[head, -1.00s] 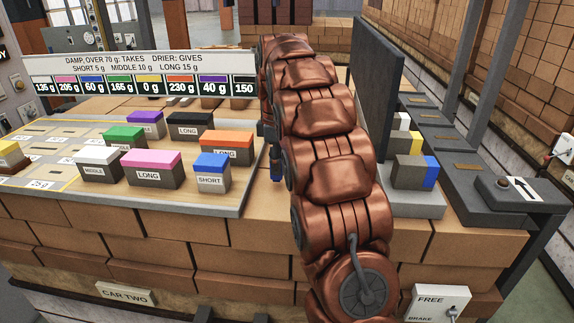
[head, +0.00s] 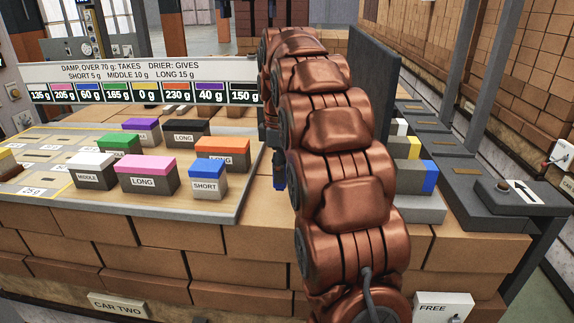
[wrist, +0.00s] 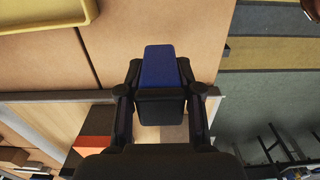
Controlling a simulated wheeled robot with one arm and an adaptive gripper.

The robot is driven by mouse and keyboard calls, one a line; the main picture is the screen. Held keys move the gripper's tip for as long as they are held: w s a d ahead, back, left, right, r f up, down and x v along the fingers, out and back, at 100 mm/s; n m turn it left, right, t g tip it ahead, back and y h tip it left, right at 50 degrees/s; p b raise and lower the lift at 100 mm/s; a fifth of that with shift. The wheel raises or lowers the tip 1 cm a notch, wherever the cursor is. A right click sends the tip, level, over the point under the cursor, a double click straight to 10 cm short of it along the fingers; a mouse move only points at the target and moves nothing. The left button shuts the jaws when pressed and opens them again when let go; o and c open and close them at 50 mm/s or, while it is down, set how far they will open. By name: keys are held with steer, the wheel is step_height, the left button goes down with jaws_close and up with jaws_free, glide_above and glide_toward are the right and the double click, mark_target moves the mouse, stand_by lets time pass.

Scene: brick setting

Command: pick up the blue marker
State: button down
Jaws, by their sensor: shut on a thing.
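My gripper (wrist: 160,74) is shut on the blue marker (wrist: 161,62), a narrow dark blue piece held between the two fingers in the wrist view. A dark part lies against it, and I cannot tell whether that belongs to the marker or the gripper. In the head view a small bit of blue (head: 279,183) shows low beside my copper arm, right of the board of blocks. The arm hides most of the gripper there. A separate blue-topped block marked SHORT (head: 206,184) stands on the board to the left.
The board (head: 215,207) carries several colour-topped blocks, including pink (head: 146,181) and orange (head: 222,158) ones marked LONG. A sign (head: 150,75) with weights stands behind.

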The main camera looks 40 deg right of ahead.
steer(key=s+a+r+b, duration=0.1)
steer(key=s+a+b, duration=0.1)
steer(key=s, duration=0.9)
steer(key=shift+s+b, duration=0.2)
steer(key=shift+b, duration=0.4)
